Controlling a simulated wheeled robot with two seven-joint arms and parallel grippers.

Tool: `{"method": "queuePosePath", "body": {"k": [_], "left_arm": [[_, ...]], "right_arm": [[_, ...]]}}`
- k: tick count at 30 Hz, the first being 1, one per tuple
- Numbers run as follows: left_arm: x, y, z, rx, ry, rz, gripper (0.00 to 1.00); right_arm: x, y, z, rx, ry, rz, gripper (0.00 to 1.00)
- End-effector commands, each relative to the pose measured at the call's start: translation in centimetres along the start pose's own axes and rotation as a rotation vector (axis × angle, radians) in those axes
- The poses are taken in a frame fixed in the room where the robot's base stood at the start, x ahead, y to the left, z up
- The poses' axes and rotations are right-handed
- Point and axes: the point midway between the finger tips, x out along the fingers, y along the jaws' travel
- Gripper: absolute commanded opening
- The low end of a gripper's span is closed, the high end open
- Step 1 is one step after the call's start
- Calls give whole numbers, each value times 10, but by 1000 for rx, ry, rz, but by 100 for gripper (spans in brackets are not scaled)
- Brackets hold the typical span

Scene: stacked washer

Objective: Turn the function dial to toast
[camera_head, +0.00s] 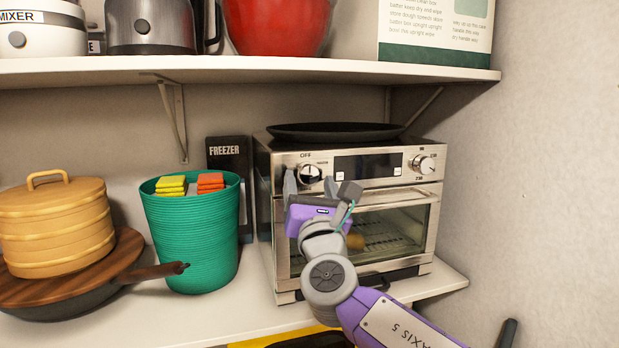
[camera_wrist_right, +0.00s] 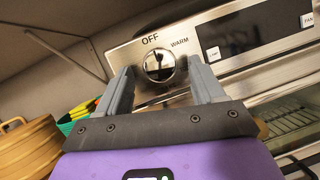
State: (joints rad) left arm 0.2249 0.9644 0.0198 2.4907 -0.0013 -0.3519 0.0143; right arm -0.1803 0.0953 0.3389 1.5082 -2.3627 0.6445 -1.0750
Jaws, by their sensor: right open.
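The toaster oven (camera_head: 265,215) stands on the lower shelf at the right. Its function dial (camera_head: 310,173) is the left round knob on the front panel. In the right wrist view the dial (camera_wrist_right: 159,65) is silver with a dark mark pointing up toward the OFF label; WARM is printed to its right. A toast label is not readable. My right gripper (camera_head: 309,184) is open in front of the dial. In the wrist view its fingertips (camera_wrist_right: 160,72) lie to either side of the dial; I cannot tell whether they touch it. My left gripper is not in view.
A second dial (camera_head: 425,164) sits at the panel's right, beyond a dark display (camera_head: 367,165). A black pan (camera_head: 335,131) lies on the oven. A green basket (camera_head: 195,240) with sponges stands left. The upper shelf (camera_head: 250,70) overhangs; a wall (camera_head: 545,170) closes the right.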

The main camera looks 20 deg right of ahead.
Motion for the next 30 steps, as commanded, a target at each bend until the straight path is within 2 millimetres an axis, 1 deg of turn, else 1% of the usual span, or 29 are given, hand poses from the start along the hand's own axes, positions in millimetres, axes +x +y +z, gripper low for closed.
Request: {"method": "queuePosePath", "body": {"k": [3, 10, 11, 21, 30], "left_arm": [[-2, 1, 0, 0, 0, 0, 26], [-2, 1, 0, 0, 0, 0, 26], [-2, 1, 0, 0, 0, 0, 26], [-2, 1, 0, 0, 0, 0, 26], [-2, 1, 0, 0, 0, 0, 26]], "right_arm": [[6, 0, 0, 1, 0, 0, 68], [6, 0, -1, 1, 1, 0, 68], [6, 0, -1, 1, 1, 0, 65], [6, 0, -1, 1, 1, 0, 13], [6, 1, -1, 35, 4, -13, 12]]}}
